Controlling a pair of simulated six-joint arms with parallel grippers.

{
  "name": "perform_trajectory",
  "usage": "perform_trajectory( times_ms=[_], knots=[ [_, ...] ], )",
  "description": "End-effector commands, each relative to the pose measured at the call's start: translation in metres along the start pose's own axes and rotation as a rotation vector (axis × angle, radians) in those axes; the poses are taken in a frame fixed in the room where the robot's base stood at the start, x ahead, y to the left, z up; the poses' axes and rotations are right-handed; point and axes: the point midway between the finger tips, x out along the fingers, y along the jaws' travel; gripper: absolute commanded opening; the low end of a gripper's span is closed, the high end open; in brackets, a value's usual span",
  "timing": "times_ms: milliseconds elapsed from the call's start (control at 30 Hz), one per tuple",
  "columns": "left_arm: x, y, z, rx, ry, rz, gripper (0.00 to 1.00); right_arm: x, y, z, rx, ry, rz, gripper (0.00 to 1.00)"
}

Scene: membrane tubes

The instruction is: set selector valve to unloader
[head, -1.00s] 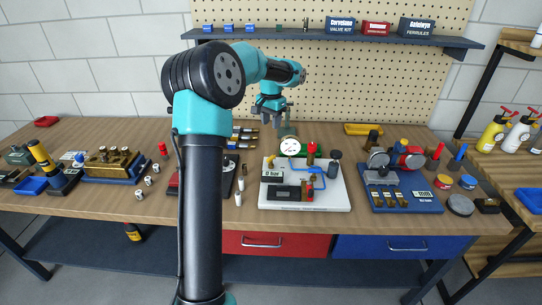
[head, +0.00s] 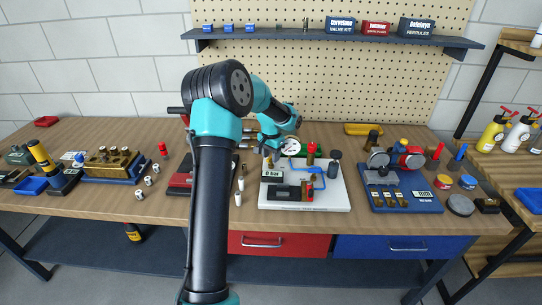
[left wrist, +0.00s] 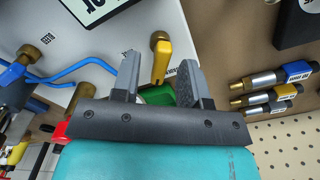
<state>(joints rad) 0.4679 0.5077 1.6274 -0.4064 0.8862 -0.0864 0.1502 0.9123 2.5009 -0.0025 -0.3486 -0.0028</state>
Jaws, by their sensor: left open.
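The selector valve shows in the left wrist view as a yellow lever (left wrist: 160,62) on a brass pivot (left wrist: 160,38), mounted on the white test board (left wrist: 212,70). The board also shows in the head view (head: 335,203). My left gripper (left wrist: 160,70) is open, with one finger on each side of the lever; I cannot tell whether either touches it. In the head view my left gripper (head: 268,154) is at the board's back left corner, beside the gauge (head: 291,147), and the lever is hidden there. Small lettering by the lever is partly covered. My right gripper is not in view.
A green part (left wrist: 158,96) lies beyond the fingers. Blue tubing (left wrist: 75,72) runs close by on the board. Several labelled cylinders (left wrist: 272,98) lie beside the board. A blue fixture (head: 405,200) stands to the right, with bare table between.

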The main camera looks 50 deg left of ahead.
Motion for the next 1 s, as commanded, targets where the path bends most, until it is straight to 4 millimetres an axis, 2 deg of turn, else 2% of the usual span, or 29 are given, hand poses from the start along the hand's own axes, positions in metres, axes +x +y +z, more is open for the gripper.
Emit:
perform_trajectory(
  times_ms=[300, 733, 1000],
  knots=[
    [0.0026, -0.0002, -0.0001, 0.0, 0.001, 0.0, 0.4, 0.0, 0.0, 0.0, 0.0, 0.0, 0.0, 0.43],
    [0.0023, -0.0002, -0.0001, 0.0, 0.001, 0.0, 0.0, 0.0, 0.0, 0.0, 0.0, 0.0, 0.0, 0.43],
    [0.0022, -0.0002, -0.0001, -0.006, 0.001, 0.0, 0.0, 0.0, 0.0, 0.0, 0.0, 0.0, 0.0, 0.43]
  ],
)
